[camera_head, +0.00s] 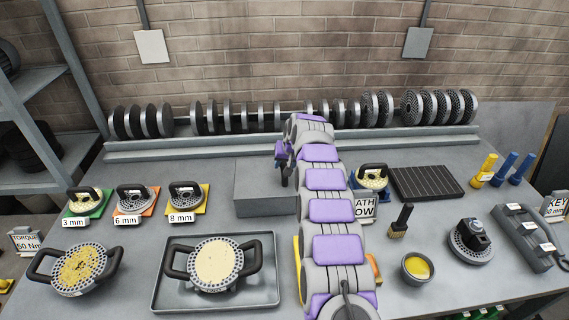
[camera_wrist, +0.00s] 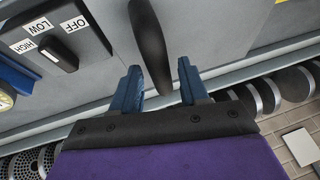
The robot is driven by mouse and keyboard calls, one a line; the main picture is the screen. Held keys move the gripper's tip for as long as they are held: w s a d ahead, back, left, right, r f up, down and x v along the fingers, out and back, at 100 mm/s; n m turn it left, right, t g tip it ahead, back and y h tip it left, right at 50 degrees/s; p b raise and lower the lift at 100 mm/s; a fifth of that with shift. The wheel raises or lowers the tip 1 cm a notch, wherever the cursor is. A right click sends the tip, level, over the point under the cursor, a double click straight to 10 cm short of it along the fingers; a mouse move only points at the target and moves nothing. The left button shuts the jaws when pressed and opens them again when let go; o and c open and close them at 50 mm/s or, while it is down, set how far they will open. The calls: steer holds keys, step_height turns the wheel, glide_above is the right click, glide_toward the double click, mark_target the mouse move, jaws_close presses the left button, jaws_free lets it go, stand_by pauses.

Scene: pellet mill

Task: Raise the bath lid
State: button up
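The bath appears as a grey box (camera_head: 262,190) left of my arm in the head view; its right part is hidden behind the arm. In the wrist view a flat grey surface, apparently the bath lid (camera_wrist: 205,35), carries a black handle (camera_wrist: 150,45). My gripper (camera_wrist: 160,85) is open, its two blue fingers apart. The near end of the handle shows between the fingers, with visible gaps on both sides. In the head view my gripper is mostly hidden beside the arm's far end. I cannot see the lid raised.
A dial (camera_wrist: 60,52) marked OFF, LOW and HIGH is beside the handle. A sign (camera_head: 368,207) partly reading "ATH" and "OW" stands right of my arm. A rack of dark discs (camera_head: 240,118) runs behind. A tray (camera_head: 165,290) with a two-handled die stands in front.

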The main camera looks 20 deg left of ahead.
jaws_close()
steer(key=shift+d+r, duration=0.1)
steer(key=shift+r, duration=0.05)
stand_by(0.4)
